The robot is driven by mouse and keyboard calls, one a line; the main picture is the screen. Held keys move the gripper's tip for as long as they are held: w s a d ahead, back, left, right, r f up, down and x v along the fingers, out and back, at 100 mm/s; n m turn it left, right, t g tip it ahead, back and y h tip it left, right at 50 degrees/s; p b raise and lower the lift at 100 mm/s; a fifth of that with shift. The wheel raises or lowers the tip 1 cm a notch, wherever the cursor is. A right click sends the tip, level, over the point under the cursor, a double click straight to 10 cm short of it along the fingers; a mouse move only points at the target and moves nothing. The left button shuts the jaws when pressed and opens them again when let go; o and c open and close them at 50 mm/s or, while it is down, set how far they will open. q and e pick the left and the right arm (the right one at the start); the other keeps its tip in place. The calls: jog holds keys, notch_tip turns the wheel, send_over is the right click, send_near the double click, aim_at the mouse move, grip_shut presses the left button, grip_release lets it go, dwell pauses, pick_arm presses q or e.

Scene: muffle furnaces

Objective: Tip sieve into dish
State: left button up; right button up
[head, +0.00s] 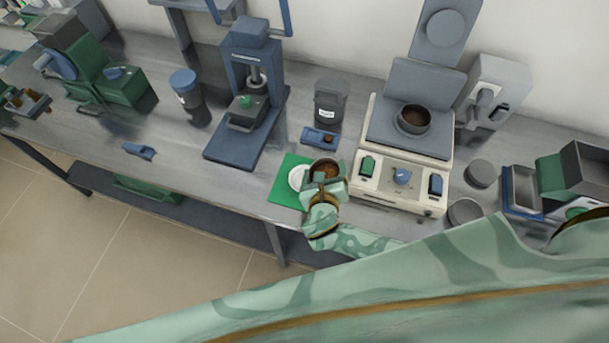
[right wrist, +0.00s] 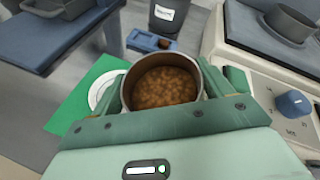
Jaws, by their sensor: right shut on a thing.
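My right gripper (head: 324,190) is shut on a round grey-walled sieve (head: 325,166). In the right wrist view the sieve (right wrist: 165,68) sits between the two green fingers, open side up, with brown granules in it. The sieve looks about level. A white dish (head: 296,178) lies on a green mat (head: 279,190), just left of the held sieve. The dish also shows in the right wrist view (right wrist: 98,94), partly hidden behind the left finger, on the mat (right wrist: 65,118). The gripper hides the mat's right part. My left gripper is not in view.
A small blue tray (head: 313,136) and a dark labelled jar (head: 329,100) stand behind. A blue press (head: 236,148) is at left. Bench between press and mat is clear.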

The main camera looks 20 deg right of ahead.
dwell(0.3)
jog(key=shift+a+r+n+h+p, duration=0.2)
jog(key=shift+n+h+p, duration=0.15)
jog(key=shift+n+h, duration=0.25)
jog(key=shift+d, duration=0.1)
jog(key=shift+r+n, duration=0.1)
jog(key=shift+n, duration=0.2)
jog(key=shift+r+n+p, duration=0.1)
jog(key=shift+n+p, duration=0.2)
jog(key=shift+p, duration=0.05)
